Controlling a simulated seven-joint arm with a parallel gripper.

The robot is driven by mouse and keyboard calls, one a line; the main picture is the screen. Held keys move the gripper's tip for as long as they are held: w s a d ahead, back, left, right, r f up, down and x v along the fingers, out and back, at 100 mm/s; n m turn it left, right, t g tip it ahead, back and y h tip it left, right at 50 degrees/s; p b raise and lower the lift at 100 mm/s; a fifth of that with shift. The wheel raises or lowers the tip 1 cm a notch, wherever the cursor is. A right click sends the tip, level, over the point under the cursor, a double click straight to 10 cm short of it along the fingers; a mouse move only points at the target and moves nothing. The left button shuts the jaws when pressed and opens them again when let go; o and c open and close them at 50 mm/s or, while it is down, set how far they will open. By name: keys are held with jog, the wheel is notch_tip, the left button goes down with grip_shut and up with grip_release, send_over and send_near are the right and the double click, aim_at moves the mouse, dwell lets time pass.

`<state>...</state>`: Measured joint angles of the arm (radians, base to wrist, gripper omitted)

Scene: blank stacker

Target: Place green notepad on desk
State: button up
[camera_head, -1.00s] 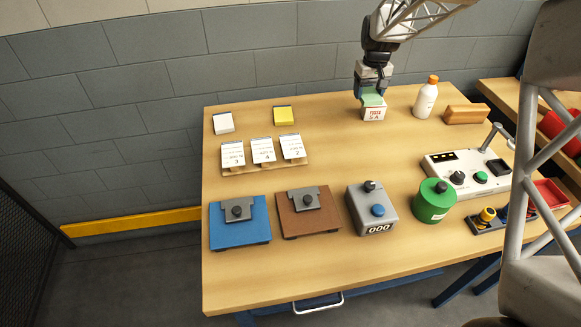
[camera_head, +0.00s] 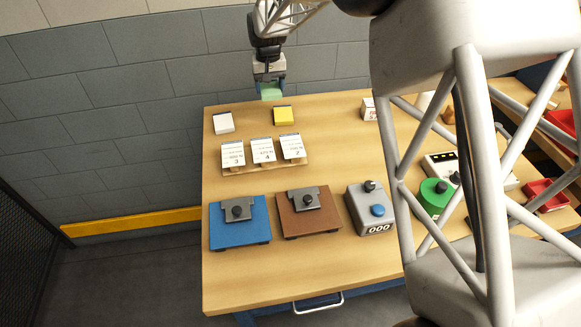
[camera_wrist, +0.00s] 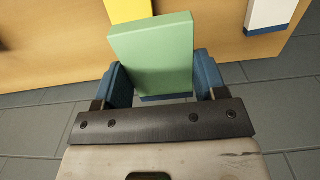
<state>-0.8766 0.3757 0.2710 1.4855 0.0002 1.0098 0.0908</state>
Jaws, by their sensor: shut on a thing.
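The green notepad (camera_wrist: 152,55) is a thick pale green block with a dark blue lower edge. My gripper (camera_wrist: 163,82) is shut on it, with a blue finger on each side. In the head view the green notepad (camera_head: 271,93) hangs under my gripper (camera_head: 269,82) at the desk's back edge, behind and slightly left of the yellow notepad (camera_head: 284,115). Its exact height above the desk (camera_head: 300,180) cannot be told. The white notepad (camera_head: 223,123) lies to the left on the desk.
A rack with several numbered cards (camera_head: 264,150) stands in front of the notepads. Blue (camera_head: 240,220) and brown (camera_head: 308,213) plates and a grey counter box (camera_head: 371,209) are nearer. A white box (camera_head: 368,109) stands at the back. My arm hides much of the desk's right side.

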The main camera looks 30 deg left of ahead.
jog(key=s+a, duration=0.4)
jog(key=shift+a, duration=0.25)
send_over(254, 120)
jog(key=shift+f, duration=3.1)
jog(key=shift+f, duration=1.85)
jog(key=shift+f, duration=0.2)
jog(key=o, duration=0.9)
jog(key=shift+o, duration=0.2)
